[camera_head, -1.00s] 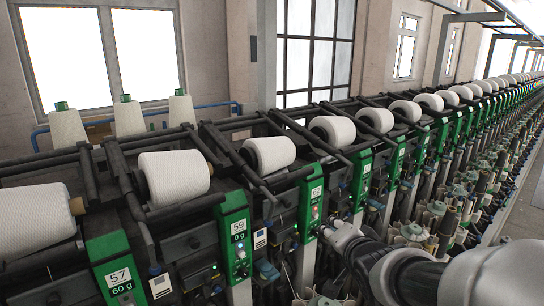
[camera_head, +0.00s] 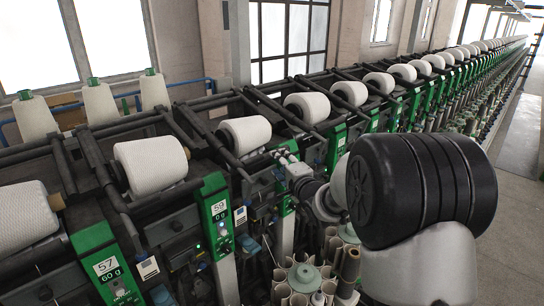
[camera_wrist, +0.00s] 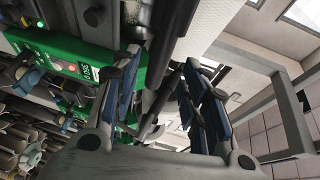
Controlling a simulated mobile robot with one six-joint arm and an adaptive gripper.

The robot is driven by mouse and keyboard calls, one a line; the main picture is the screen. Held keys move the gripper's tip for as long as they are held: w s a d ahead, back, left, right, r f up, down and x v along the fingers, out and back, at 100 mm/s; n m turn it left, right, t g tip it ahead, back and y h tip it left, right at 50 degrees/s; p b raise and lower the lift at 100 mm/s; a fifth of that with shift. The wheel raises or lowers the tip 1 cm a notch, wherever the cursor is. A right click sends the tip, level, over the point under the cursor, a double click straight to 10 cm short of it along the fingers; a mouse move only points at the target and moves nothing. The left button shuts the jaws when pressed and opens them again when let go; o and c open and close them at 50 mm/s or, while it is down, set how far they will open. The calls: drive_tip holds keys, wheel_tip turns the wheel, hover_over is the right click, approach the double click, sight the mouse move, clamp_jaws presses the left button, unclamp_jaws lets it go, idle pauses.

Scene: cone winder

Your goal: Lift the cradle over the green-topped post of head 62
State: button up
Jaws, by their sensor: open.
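The green-topped post of head 62 (camera_head: 284,200) is third along the row, mostly hidden behind my gripper (camera_head: 286,157). Its green panel (camera_wrist: 65,58) fills the upper left of the wrist view, with a lit red lamp. A white cone (camera_head: 245,133) lies to the left of this post. The cradle's dark arm (camera_head: 212,137) runs beside the cone. In the wrist view my gripper (camera_wrist: 163,70) is open, its blue-padded fingers on either side of a dark bar (camera_wrist: 165,95), which looks like part of the cradle. I cannot tell whether they touch.
Heads 57 (camera_head: 108,268) and 59 (camera_head: 216,215) stand to the left, with cones in their cradles. More heads run back to the right. A bobbin magazine (camera_head: 302,278) lies below my arm. The aisle floor (camera_head: 515,210) at right is clear.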

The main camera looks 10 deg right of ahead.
drive_tip(key=x, duration=0.7)
drive_tip(key=shift+w+a, duration=0.1)
drive_tip(key=shift+w, duration=0.25)
clamp_jaws()
idle(0.4)
